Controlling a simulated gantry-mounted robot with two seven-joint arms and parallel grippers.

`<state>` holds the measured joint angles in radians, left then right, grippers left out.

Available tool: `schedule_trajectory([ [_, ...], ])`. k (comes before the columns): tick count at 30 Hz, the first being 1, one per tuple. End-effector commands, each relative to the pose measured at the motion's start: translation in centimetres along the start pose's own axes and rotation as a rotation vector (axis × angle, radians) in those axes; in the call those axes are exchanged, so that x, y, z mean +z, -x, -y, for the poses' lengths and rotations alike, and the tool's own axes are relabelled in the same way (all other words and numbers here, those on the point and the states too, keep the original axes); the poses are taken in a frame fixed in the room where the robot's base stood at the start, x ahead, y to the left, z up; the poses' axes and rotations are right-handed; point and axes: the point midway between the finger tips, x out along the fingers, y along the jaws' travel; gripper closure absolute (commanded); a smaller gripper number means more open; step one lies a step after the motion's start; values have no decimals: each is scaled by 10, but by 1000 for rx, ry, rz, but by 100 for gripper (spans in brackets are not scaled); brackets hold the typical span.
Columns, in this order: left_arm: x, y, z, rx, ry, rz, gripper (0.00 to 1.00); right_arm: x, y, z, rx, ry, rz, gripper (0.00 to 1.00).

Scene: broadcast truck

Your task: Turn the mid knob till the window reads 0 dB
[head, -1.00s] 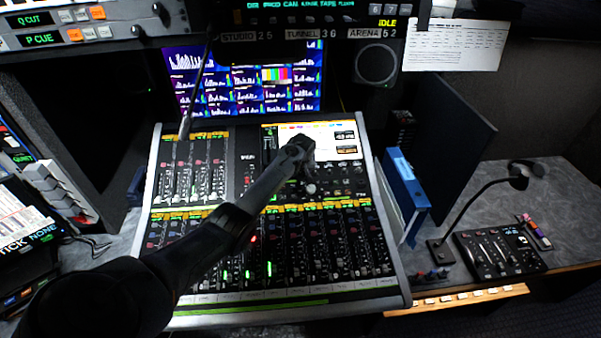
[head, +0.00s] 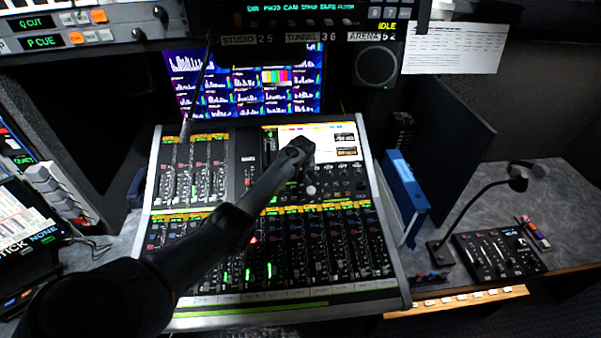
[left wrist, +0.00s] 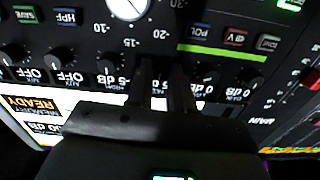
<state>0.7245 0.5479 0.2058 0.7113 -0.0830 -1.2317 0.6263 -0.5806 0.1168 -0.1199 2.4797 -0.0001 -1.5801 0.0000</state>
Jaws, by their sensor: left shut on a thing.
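The mixing console (head: 154,190) stands in the middle of the head view, with a bright screen (head: 335,140) at its upper right. My left gripper (left wrist: 165,72) is over the knob row beside this screen, its two dark fingers close together on a knob. The head view also shows it (head: 299,172) at the console's upper middle. The fingers and gripper body hide the gripped knob and the label at it. Neighbouring windows in the wrist view appear upside down; two to the right of the fingers (left wrist: 206,90) seem to read 0 dB. My right gripper is out of view.
A large white dial (left wrist: 128,6) and lit buttons lie close to the fingers. A blue binder (head: 405,190) stands right of the console. A gooseneck microphone (head: 470,205) and small control box (head: 498,255) are on the right desk.

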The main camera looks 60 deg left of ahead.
Motion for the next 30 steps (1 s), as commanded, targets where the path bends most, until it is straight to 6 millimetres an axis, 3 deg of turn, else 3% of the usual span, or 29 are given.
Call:
schedule_trajectory([
  [18,0,1,0,-5,-381,1,100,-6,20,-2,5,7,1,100],
  [30,0,0,-1,-4,-461,1,100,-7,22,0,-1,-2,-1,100],
])
